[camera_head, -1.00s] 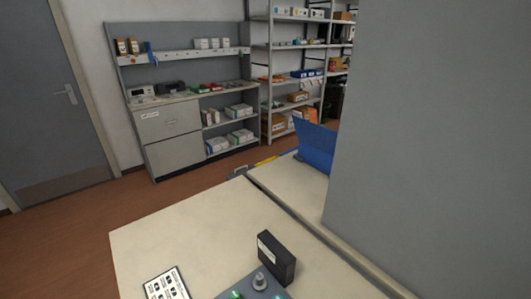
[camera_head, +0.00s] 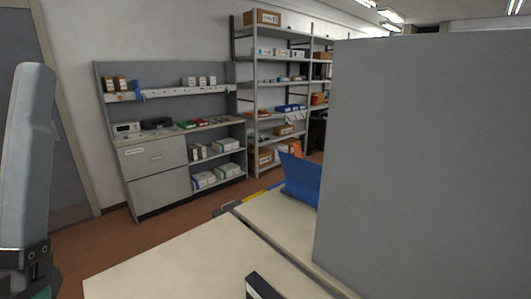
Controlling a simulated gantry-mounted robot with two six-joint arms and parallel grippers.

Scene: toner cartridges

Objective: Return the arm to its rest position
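A part of my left arm (camera_head: 27,160) stands upright at the left edge of the head view. Its gripper is outside the frame. My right arm and its gripper are not in view. A black box-shaped item with a white label, possibly a toner cartridge (camera_head: 262,287), shows only its top at the bottom edge, on the pale table (camera_head: 180,270).
A large grey panel (camera_head: 425,165) blocks the right side. A blue bin (camera_head: 300,180) sits beside it. A grey workbench (camera_head: 160,165) and stocked metal shelves (camera_head: 250,95) stand against the back wall. The visible tabletop is mostly clear.

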